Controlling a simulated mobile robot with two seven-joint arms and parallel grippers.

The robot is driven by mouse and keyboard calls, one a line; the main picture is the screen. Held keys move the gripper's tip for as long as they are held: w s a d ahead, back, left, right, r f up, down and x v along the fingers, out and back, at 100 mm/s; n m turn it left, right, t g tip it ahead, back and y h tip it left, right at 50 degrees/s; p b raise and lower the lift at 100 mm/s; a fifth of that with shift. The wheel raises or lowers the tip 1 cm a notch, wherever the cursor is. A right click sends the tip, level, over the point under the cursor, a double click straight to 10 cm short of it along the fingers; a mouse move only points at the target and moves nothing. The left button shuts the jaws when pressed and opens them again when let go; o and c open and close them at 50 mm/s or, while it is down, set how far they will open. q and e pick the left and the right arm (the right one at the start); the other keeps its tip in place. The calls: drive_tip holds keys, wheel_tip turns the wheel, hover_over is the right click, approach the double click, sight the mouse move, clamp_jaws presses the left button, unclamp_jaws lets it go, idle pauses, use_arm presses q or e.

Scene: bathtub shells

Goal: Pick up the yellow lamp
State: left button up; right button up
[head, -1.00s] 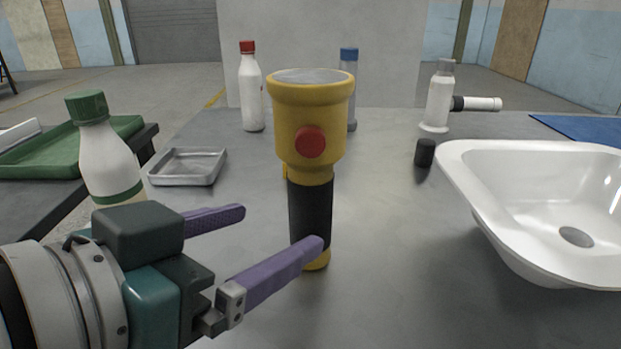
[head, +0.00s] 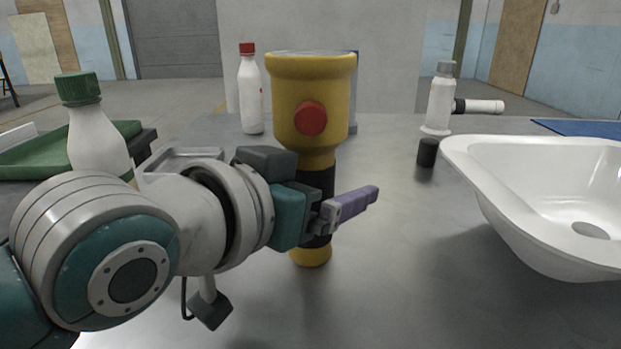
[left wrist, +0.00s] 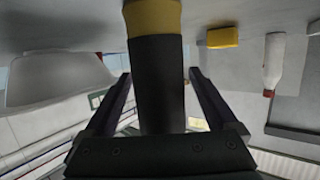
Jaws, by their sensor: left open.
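The yellow lamp (head: 310,95) is a flashlight with a red button and a black grip. It stands upright on the grey table, wide head up. Its black grip (left wrist: 157,75) and a yellow end also show in the left wrist view. My left gripper (head: 352,203) is open at the height of the black grip. In the left wrist view its two fingers lie on either side of the grip, with a visible gap at each side. In the head view the near finger passes in front of the grip; the far finger is hidden. My right gripper is not in view.
A white basin (head: 560,205) stands on the right, with a small black cylinder (head: 427,152) by its rim. Red-capped (head: 250,92), grey-capped (head: 439,98) and green-capped (head: 95,130) bottles stand around. A metal tray (head: 190,153) is partly hidden by my arm. A yellow block (left wrist: 222,37) lies near the lamp.

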use_arm(q)
drive_tip(key=shift+c, duration=0.3)
clamp_jaws()
idle(0.3)
